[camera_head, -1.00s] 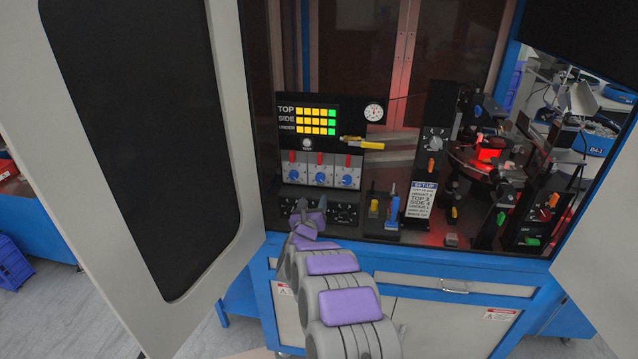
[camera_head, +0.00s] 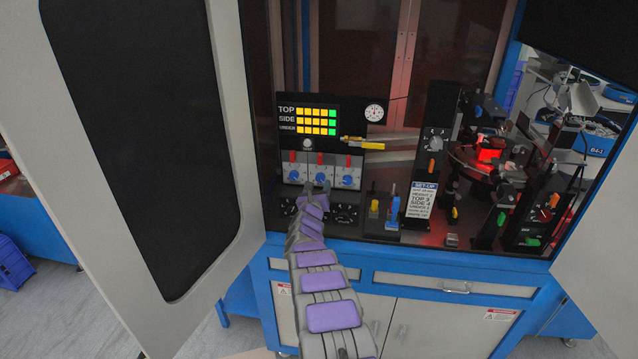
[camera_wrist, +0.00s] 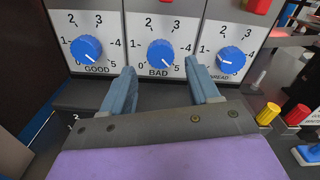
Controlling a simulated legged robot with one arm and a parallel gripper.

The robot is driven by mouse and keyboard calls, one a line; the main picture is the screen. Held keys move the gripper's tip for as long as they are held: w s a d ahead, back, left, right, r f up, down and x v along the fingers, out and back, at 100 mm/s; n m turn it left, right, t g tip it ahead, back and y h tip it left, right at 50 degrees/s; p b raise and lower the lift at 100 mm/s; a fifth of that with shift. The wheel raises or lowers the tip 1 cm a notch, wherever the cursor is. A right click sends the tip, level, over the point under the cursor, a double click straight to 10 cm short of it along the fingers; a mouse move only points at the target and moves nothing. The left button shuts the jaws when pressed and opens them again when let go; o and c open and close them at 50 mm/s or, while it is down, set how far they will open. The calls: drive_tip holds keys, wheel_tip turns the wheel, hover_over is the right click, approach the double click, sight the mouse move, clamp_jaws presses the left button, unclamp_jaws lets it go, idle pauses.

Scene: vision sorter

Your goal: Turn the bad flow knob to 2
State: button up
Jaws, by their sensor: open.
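My gripper (camera_wrist: 158,72) is open and empty. In the wrist view its fingertips lie lower than the knob, one to each side, apart from it. In the head view my gripper (camera_head: 314,190) is just below the middle knob.
The GOOD knob (camera_wrist: 87,48) is to the left and the UNREAD knob (camera_wrist: 231,60) to the right, both close by. Red switches (camera_head: 319,158) sit above the knobs. A black panel with dials (camera_head: 345,213) is below. Yellow and blue fixtures (camera_head: 392,212) stand to the right.

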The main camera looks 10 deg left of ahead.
sight(320, 180)
drive_tip(key=shift+w, duration=0.3)
drive_tip(key=shift+w+d+r, duration=0.1)
drive_tip(key=shift+w+d, duration=0.15)
drive_tip(key=shift+w, duration=0.95)
drive_tip(key=shift+w+a, duration=0.2)
drive_tip(key=shift+w, duration=0.05)
drive_tip(key=c, duration=1)
drive_tip(key=shift+c, duration=0.2)
